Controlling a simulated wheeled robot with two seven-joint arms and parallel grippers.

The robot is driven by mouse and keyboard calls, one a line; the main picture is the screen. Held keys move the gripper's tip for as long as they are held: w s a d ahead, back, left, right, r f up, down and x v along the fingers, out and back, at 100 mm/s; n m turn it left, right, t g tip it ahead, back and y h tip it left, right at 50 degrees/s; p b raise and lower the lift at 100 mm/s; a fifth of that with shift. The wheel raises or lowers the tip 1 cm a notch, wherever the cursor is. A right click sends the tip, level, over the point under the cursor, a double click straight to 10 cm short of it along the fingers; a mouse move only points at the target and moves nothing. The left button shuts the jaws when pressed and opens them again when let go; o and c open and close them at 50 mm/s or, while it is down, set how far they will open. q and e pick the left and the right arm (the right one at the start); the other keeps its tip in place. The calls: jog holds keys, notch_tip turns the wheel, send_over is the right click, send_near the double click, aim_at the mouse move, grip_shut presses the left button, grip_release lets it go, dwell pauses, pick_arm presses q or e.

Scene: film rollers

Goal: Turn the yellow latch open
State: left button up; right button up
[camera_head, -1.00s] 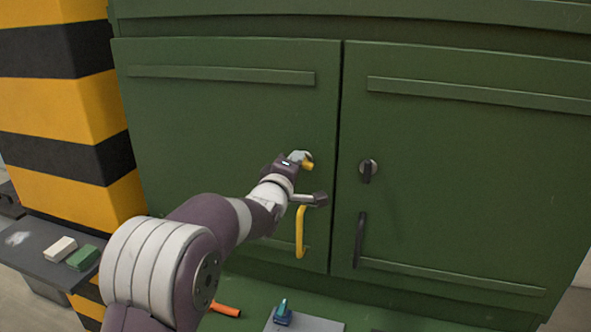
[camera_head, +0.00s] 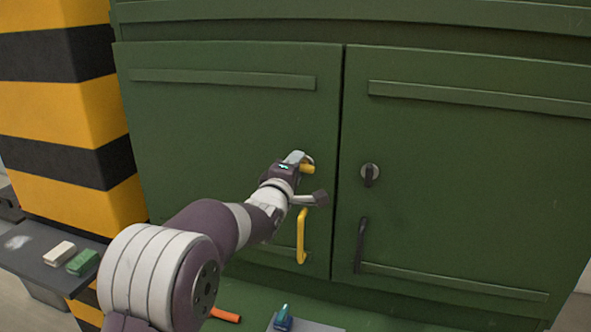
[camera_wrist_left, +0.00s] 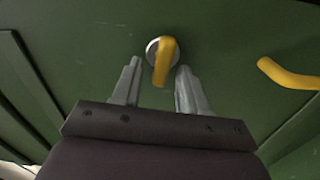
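The yellow latch (camera_wrist_left: 164,66) sits on a round silver plate on the left green cabinet door. In the head view the latch (camera_head: 307,169) shows just past my left gripper (camera_head: 298,158), which partly hides it. In the left wrist view my left gripper (camera_wrist_left: 158,82) is open, with one finger on each side of the latch's lower end. A gap shows between each finger and the latch, so it does not look gripped. My right gripper is not in view.
A yellow handle (camera_head: 301,237) hangs below the latch on the left door. The right door has a black latch (camera_head: 370,175) and a black handle (camera_head: 360,245). A ledge below holds an orange-handled tool (camera_head: 225,315). A striped pillar (camera_head: 70,120) stands at left.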

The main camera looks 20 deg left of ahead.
pick_arm(q)
jog(key=shift+s, duration=0.1)
jog(key=s+b, duration=0.4)
jog(key=s, duration=0.8)
jog(key=shift+s+a, duration=0.25)
